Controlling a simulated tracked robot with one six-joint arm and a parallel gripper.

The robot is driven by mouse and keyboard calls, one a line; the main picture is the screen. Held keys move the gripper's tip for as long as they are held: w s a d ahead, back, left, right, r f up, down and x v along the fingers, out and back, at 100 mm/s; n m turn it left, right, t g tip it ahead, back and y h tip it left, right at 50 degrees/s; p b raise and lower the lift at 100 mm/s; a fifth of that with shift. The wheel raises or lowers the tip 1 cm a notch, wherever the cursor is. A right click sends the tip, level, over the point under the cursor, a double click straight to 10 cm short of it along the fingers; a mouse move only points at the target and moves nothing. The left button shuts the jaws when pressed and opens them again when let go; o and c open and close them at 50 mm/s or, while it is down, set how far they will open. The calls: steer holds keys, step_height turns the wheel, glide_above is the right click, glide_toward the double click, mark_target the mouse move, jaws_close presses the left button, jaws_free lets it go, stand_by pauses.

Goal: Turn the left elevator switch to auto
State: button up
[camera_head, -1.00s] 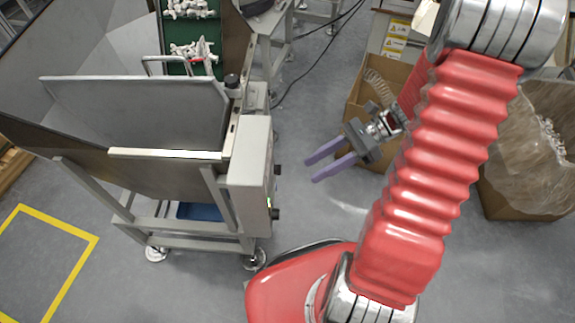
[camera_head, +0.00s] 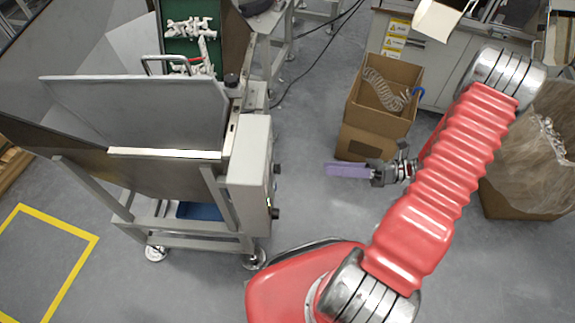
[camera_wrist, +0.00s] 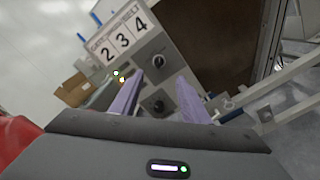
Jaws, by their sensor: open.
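The elevator's control box (camera_head: 250,165) is a light grey box on the right side of the hopper machine (camera_head: 140,105). Its dark knobs stick out on the right side. In the wrist view the panel face (camera_wrist: 142,62) shows the numbers 2, 3, 4, with an upper black rotary switch (camera_wrist: 158,61) and a lower black rotary switch (camera_wrist: 157,102). The switch positions are too small to read. My gripper (camera_head: 328,169) is open and empty, to the right of the box and apart from it. Its purple fingers also show in the wrist view (camera_wrist: 158,98), with the lower switch between them in the picture.
A cardboard box (camera_head: 375,140) with a coiled clear hose stands behind my gripper. Another lined box (camera_head: 530,170) stands at the right. Grey floor is clear between the control box and my fingers. A metal frame rail (camera_wrist: 275,88) runs right of the panel.

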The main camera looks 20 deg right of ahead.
mark_target(276, 169)
steer(key=x, duration=1.3)
steer(key=shift+a, duration=0.4)
steer(key=shift+w, duration=0.15)
steer(key=shift+c, duration=0.2)
steer(key=c, duration=1)
